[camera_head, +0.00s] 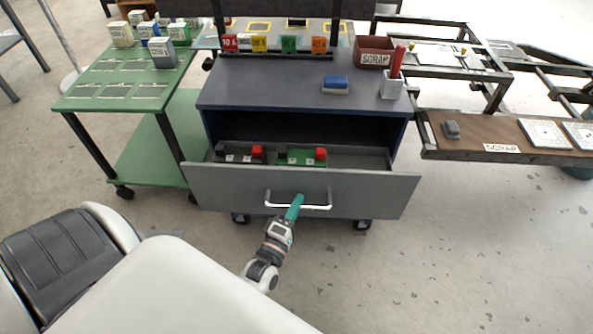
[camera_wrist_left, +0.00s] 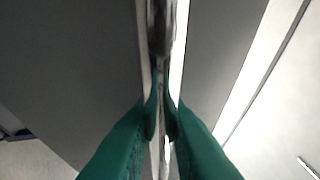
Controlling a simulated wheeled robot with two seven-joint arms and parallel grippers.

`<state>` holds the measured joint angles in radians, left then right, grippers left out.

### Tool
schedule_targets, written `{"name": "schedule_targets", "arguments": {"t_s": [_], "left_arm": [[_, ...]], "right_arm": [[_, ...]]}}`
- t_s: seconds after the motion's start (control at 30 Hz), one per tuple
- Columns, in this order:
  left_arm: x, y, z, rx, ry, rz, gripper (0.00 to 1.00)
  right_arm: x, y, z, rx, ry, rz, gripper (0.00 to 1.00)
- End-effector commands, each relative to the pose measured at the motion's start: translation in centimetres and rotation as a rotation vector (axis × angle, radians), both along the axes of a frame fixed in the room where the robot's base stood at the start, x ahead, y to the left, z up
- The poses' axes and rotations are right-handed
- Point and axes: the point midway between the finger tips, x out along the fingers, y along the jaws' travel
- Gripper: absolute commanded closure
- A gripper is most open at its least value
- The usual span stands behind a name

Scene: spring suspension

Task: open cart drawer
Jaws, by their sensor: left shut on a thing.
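The cart (camera_head: 280,92) is dark blue-grey, and its grey drawer (camera_head: 230,186) stands pulled out at the front. Inside the drawer are small red, black and green parts (camera_head: 300,156). A pale bar handle (camera_head: 318,207) is on the drawer front. My left gripper (camera_head: 295,203), with teal fingers, is shut on the handle near its middle. In the left wrist view, the teal fingers (camera_wrist_left: 160,112) close on the handle bar (camera_wrist_left: 161,30), with the grey drawer front (camera_wrist_left: 75,60) behind. My right gripper is not in view.
A green wheeled table (camera_head: 115,85) with small boxes stands at the left. A brown scrap bench (camera_head: 480,135) is at the right. The cart top holds a blue block (camera_head: 335,82), a scrap bin (camera_head: 375,52) and a cup (camera_head: 391,88). The floor (camera_head: 430,250) before the drawer is clear at the right.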

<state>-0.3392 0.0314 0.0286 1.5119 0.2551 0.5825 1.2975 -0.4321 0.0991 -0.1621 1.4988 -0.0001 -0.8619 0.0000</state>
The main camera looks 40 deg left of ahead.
Motion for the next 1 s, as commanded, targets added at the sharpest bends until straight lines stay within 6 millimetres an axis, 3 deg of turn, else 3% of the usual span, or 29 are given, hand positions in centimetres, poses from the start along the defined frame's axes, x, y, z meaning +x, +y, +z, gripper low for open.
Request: {"name": "schedule_targets", "arguments": {"t_s": [0.17, 0.2, 0.3, 0.67, 0.77, 1.0], "left_arm": [[-0.1, 0.0, -0.1, 0.0, 0.004, -0.001, 1.0], [-0.1, 0.0, -0.1, 0.0, 0.004, -0.001, 0.79], [0.0, 0.0, -0.1, 0.0, 0.003, 0.0, 0.64], [-0.5, -0.1, -0.2, 0.0, 0.003, -0.001, 0.64], [-1.8, -0.3, -0.4, -0.001, 0.005, -0.001, 0.64], [-6.8, -1.0, -1.4, 0.0, 0.007, -0.001, 0.64]], "right_arm": [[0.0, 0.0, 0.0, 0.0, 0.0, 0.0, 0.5], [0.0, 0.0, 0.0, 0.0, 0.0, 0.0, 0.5], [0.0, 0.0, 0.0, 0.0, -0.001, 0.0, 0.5], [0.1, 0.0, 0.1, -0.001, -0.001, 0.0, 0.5], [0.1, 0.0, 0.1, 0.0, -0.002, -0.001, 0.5], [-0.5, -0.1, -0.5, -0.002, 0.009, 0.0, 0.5]]}}
